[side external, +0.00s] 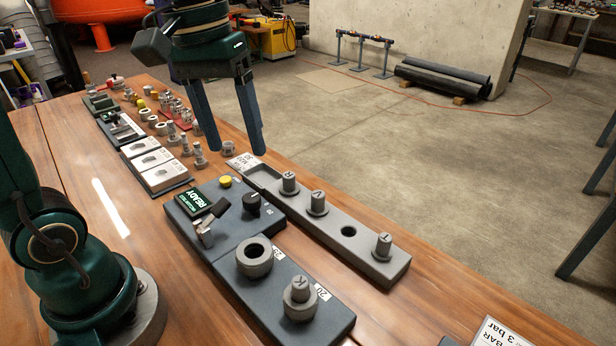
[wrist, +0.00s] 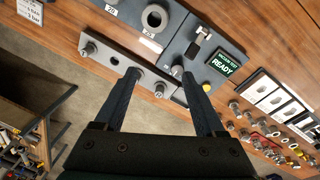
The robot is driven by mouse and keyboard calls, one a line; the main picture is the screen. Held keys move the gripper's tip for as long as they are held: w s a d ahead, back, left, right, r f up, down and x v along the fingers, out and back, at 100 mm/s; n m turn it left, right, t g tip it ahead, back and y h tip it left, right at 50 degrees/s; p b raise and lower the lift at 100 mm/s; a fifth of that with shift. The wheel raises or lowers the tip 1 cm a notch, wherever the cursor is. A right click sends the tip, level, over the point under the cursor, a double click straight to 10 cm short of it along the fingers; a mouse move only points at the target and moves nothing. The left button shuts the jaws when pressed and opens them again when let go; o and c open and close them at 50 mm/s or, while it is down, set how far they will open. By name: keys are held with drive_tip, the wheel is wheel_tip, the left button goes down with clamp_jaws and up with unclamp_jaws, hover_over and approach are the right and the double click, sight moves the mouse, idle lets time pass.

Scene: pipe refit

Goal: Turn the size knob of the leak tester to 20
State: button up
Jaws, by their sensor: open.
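The leak tester (side external: 225,218) is a dark blue-grey box on the wooden table, with a lit screen (side external: 193,197) reading READY. Its black size knob (side external: 251,203) stands on the top face, right of the screen, with a pale pointer line; the setting is too small to read. The knob also shows in the wrist view (wrist: 177,72), close to the tip of one finger. My gripper (side external: 237,150) is open and empty, pointing down above and behind the knob, apart from it. In the wrist view my gripper (wrist: 161,75) has its two fingers spread wide.
A yellow button (side external: 225,182) and a metal clamp (side external: 205,235) sit near the knob. A grey rack (side external: 340,228) with several pegs runs alongside. Small fittings (side external: 172,133) crowd the far table.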

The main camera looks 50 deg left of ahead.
drive_tip(key=w+a+f+n+g+h, duration=0.1)
drive_tip(key=w+a+f+n+g, duration=0.15)
drive_tip(key=w+a+f, duration=0.2)
drive_tip(key=n+g+h, duration=0.1)
drive_tip(key=g, duration=0.1)
hover_over(251, 197)
drive_tip(key=w+a, duration=0.2)
drive_tip(key=f, duration=0.6)
drive_tip(key=shift+s+d+f, duration=0.2)
drive_tip(key=shift+f, duration=0.2)
drive_tip(key=shift+x, duration=2.3)
drive_tip(key=shift+w, duration=0.1)
clamp_jaws()
